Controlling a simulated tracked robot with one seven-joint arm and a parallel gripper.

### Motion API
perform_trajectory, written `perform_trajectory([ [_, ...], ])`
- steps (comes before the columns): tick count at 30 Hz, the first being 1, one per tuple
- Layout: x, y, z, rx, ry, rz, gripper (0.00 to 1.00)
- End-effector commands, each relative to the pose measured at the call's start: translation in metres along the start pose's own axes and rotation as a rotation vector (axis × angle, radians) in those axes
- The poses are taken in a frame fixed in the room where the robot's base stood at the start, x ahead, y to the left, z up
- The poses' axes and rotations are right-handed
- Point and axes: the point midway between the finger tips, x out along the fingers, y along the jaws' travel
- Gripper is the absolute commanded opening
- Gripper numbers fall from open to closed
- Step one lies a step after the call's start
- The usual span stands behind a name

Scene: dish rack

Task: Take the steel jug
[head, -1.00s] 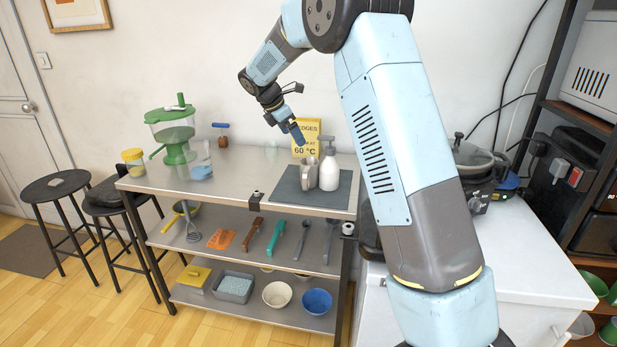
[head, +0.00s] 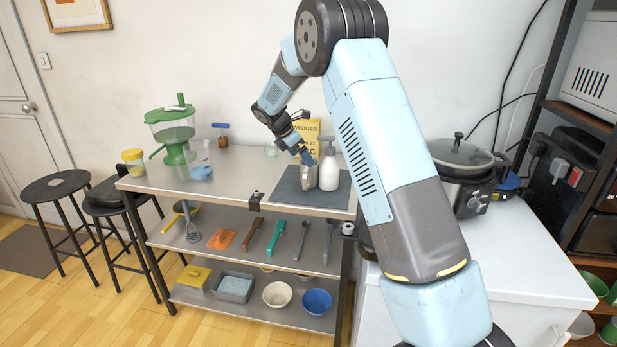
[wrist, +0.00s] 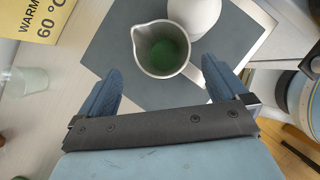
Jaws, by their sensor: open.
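The steel jug (head: 309,178) stands upright on a dark grey mat (head: 285,190) on the table's top shelf. In the wrist view the jug (wrist: 161,48) shows its open mouth, a spout at its left and a green inside. My gripper (head: 307,157) is at the jug's upper left in the head view, and its fingers partly overlap the jug there. In the wrist view my gripper (wrist: 160,85) is open and empty, with its two blue fingers apart and the jug beyond and between their tips. Contact cannot be seen.
A white pump bottle (head: 328,172) stands close beside the jug on its right; the bottle (wrist: 196,12) is also near it in the wrist view. A yellow sign (head: 307,129) stands behind.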

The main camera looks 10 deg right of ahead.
Motion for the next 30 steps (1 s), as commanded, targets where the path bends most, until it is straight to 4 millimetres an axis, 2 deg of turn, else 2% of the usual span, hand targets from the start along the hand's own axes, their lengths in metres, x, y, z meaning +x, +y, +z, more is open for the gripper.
perform_trajectory([
  [12,0.047,-0.004,0.001,-0.001,-0.001,-0.002,1.00],
  [20,0.050,-0.004,0.001,-0.001,-0.001,0.000,0.99],
  [30,0.049,-0.004,0.001,-0.001,0.000,0.000,0.67],
])
